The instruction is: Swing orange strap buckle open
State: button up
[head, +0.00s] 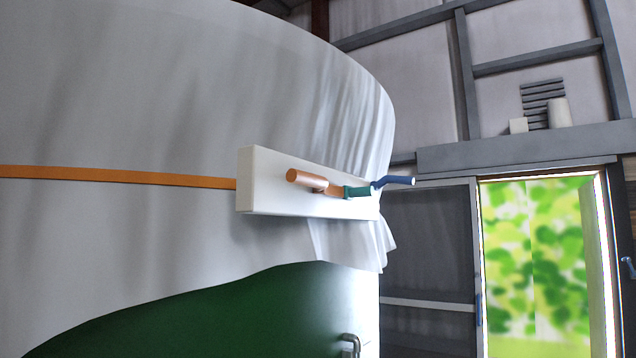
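An orange strap (120,177) runs across a grey-white cover (180,90) draped over a large green rounded tank (230,320). The strap meets a white block (262,184) fixed against the cover. On the block's face sits an orange buckle lever (310,181), with its thick rounded end to the left and its narrower part to the right. Right of it are a teal lever (357,191) and a blue lever (394,181); the blue one sticks out past the block's right end. My gripper is not in view.
A metal tap or handle (350,345) juts from the tank's lower right. Behind it are a grey panel door (430,250) and a bright opening (535,260) with green foliage. A high ledge (520,147) holds pale containers. No obstacle shows in front of the block.

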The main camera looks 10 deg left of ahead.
aim_at(319, 184)
jog(key=z, duration=1.65)
jog(key=k, duration=0.9)
jog(key=u, duration=1)
